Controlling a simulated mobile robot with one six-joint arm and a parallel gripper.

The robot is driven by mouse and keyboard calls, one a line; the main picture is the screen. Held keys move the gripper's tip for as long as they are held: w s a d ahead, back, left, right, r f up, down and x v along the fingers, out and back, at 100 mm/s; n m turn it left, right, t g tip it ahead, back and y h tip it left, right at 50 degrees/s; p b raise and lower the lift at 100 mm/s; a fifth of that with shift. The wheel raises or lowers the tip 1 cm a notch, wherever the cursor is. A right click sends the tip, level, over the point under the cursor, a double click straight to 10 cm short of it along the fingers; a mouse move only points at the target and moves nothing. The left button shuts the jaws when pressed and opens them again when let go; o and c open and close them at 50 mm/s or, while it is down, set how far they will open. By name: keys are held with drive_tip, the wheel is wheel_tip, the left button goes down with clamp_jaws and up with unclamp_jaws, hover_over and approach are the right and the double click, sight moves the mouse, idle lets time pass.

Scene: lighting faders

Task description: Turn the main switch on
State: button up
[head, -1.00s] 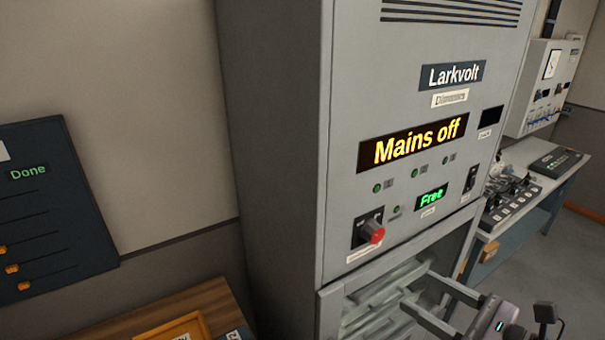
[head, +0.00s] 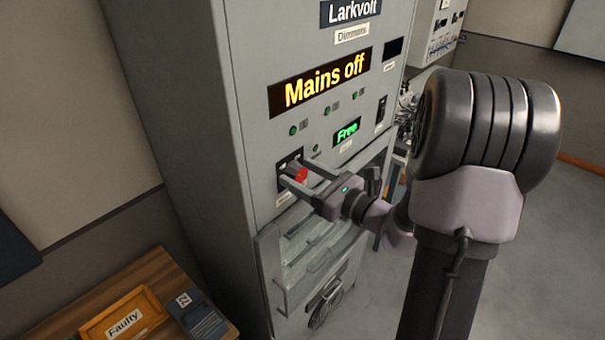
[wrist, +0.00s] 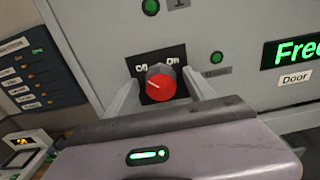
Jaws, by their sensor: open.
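The main switch (head: 300,174) is a red-faced rotary knob on a black plate, low on the grey Larkvolt dimmer cabinet (head: 240,222). In the wrist view the knob (wrist: 160,83) has a pale pointer line aimed toward the upper-left "off" mark; an "on" mark sits at the upper right. The cabinet display (head: 322,82) reads "Mains off". My gripper (head: 296,172) is open, with one finger on each side of the knob. I cannot tell whether the fingers touch it.
A green "Free" display (head: 346,131) and a black rocker switch (head: 381,110) are right of the knob. A clear-fronted compartment (head: 305,255) lies below. An orange "Faulty" tray (head: 125,315) and a dark device (head: 196,315) rest on the wooden table at lower left.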

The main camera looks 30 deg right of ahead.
drive_tip(key=c, duration=1.4)
drive_tip(key=shift+o, duration=0.2)
drive_tip(key=shift+m+p, duration=0.3)
drive_tip(key=m+p, duration=0.2)
drive_tip(key=shift+d+r+m, duration=0.1)
drive_tip(key=shift+r+m, duration=0.05)
drive_tip(key=shift+m, duration=0.25)
drive_tip(key=m+p, duration=0.5)
drive_tip(key=shift+w+d, duration=0.1)
drive_tip(key=m+p, duration=0.5)
drive_tip(key=shift+m, duration=0.3)
drive_tip(key=shift+f+m+p, duration=0.2)
drive_tip(key=shift+m+p, duration=0.55)
drive_tip(key=shift+m, duration=0.2)
drive_tip(key=shift+f+m+p, duration=0.15)
drive_tip(key=shift+m+p, duration=0.6)
drive_tip(key=shift+m, duration=0.2)
